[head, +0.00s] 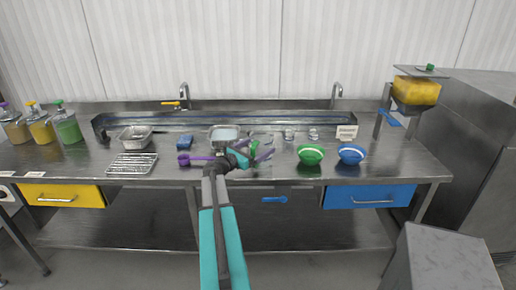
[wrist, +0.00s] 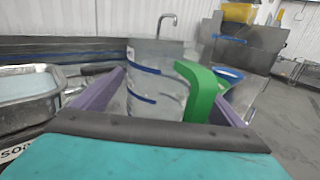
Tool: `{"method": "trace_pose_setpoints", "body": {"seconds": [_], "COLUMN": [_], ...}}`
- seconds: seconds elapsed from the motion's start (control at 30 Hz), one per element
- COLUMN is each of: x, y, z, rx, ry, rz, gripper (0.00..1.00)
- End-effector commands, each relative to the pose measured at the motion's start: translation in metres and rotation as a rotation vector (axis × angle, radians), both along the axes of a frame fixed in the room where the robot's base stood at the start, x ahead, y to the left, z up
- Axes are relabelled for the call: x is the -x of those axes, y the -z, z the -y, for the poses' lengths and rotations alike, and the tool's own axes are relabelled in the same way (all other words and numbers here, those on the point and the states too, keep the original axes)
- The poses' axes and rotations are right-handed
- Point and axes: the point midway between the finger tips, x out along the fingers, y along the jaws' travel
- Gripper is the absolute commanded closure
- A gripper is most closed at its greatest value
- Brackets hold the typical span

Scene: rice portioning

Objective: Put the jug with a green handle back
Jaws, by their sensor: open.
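The jug (wrist: 152,82) is clear with blue bands and a green handle (wrist: 197,88). It stands upright between the purple fingers of my gripper (wrist: 172,95) in the wrist view, the handle toward the right finger. The fingers are open around it; I cannot tell whether either touches it. In the head view my gripper (head: 265,147) is over the middle of the steel counter. There the jug's green handle (head: 254,149) shows among the fingers, and its clear body is hard to make out.
A steel pan with whitish contents (head: 223,145) is just left of my gripper, with a purple scoop (head: 184,160) farther left. A green bowl (head: 310,154) and a blue bowl (head: 352,154) stand to the right. A wire rack (head: 132,164) lies at the left.

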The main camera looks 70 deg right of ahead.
Motion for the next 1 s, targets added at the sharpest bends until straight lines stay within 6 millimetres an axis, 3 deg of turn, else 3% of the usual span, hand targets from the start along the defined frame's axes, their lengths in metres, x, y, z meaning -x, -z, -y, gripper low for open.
{"method": "trace_pose_setpoints", "body": {"seconds": [0.27, 0.7, 1.0], "x": [-0.007, -0.034, -0.046], "y": [0.000, 0.000, -0.001], "z": [-0.020, -0.083, -0.108], "rx": [0.000, 0.000, -0.001], "ry": [-0.001, -0.001, 0.000], "rz": [0.001, 0.001, 0.000], "gripper": [0.08, 0.08, 0.08]}}
